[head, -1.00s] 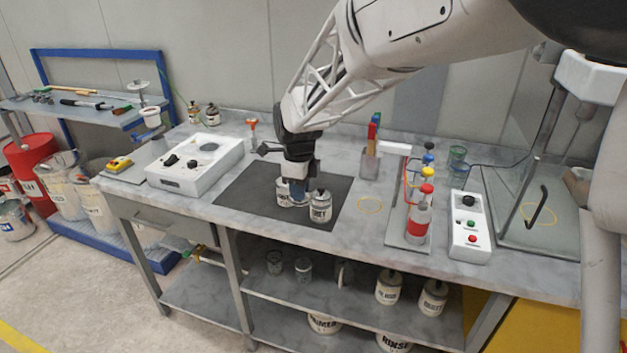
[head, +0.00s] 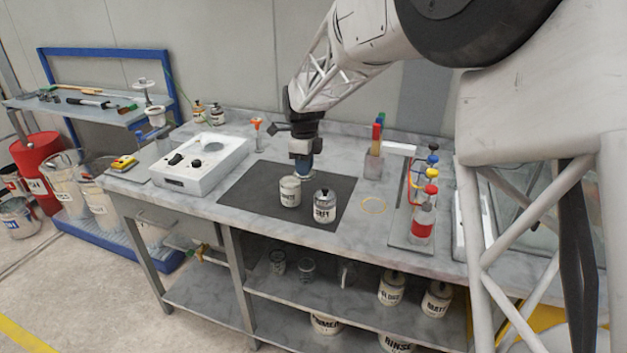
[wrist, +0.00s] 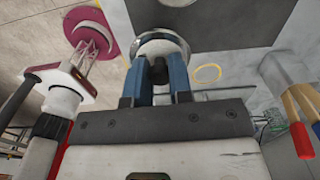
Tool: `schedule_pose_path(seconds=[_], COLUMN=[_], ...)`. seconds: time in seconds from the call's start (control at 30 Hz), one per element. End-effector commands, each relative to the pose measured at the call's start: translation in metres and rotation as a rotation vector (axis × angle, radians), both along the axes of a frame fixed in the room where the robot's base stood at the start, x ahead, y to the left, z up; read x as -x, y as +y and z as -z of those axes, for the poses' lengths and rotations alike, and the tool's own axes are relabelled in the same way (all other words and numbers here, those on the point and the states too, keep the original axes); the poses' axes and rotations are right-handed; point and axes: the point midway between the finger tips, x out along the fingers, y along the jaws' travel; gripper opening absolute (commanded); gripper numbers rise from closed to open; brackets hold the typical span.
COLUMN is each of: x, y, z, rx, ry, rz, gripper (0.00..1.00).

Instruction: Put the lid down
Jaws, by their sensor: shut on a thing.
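My gripper (head: 306,165) is shut on the dark knob of a round, silvery lid (wrist: 180,42); its blue fingers (wrist: 162,75) stand either side of the knob in the wrist view. In the head view the lid (head: 308,178) is a thin pale edge under the fingers, behind and right of an open jar (head: 290,194). I cannot tell whether the lid touches the dark mat (head: 243,188). The open jar stands upright on the mat, apart from the lid. A second labelled jar (head: 324,210), with its own lid on, stands in front right.
A white control box (head: 200,165) stands left of the mat. A cup of coloured-handled tools (head: 374,163) and a stand with coloured knobs (head: 421,215) are to the right. A yellow ring (head: 374,205) lies on the bench. The mat's left part is clear.

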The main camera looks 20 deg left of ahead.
Motion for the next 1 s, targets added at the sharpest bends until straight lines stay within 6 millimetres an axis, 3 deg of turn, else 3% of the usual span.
schedule_pose_path(seconds=[1.0], x=[-0.154], y=[0.036], z=[0.026], rx=[0.000], ry=[0.000], rz=[0.032], gripper=[0.00])
